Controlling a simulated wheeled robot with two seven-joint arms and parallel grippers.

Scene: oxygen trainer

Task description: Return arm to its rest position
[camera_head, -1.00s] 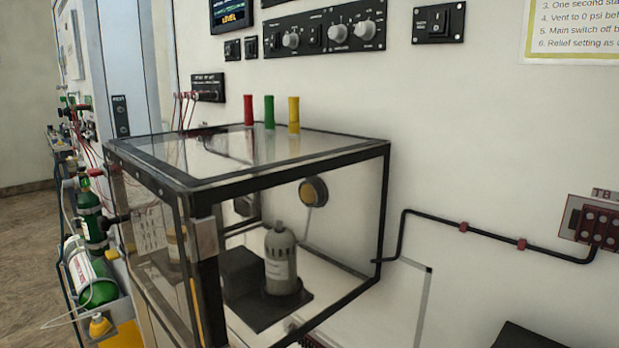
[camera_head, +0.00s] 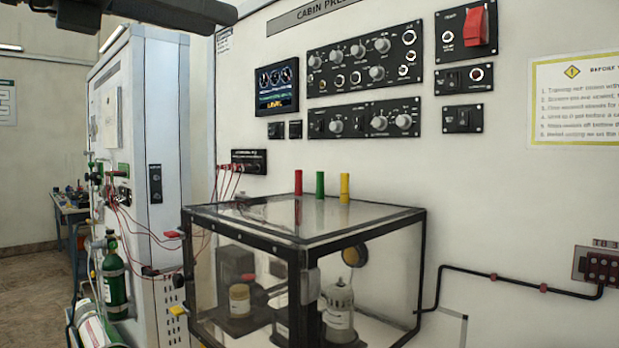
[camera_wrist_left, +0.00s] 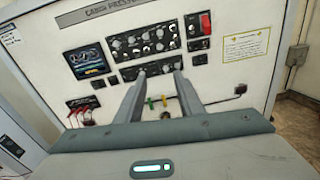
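A dark part of my left arm (camera_head: 150,8) crosses the top left corner of the head view, high above the clear box. Its fingers cannot be made out there. In the left wrist view, the two fingers of my left gripper (camera_wrist_left: 159,76) stand apart with nothing between them. They point toward the white wall panel, and the gripper is open and empty. The panel's small screen (camera_head: 277,87) and knob plates (camera_head: 364,60) are in front of it, with no contact visible. My right gripper is in neither view.
A clear, black-framed box (camera_head: 390,216) stands against the panel, with red, green (camera_head: 320,184) and yellow posts at its top. A white cabinet (camera_head: 140,90) and green cylinder (camera_head: 115,278) are at the left. A black pipe (camera_head: 470,271) runs along the wall at right.

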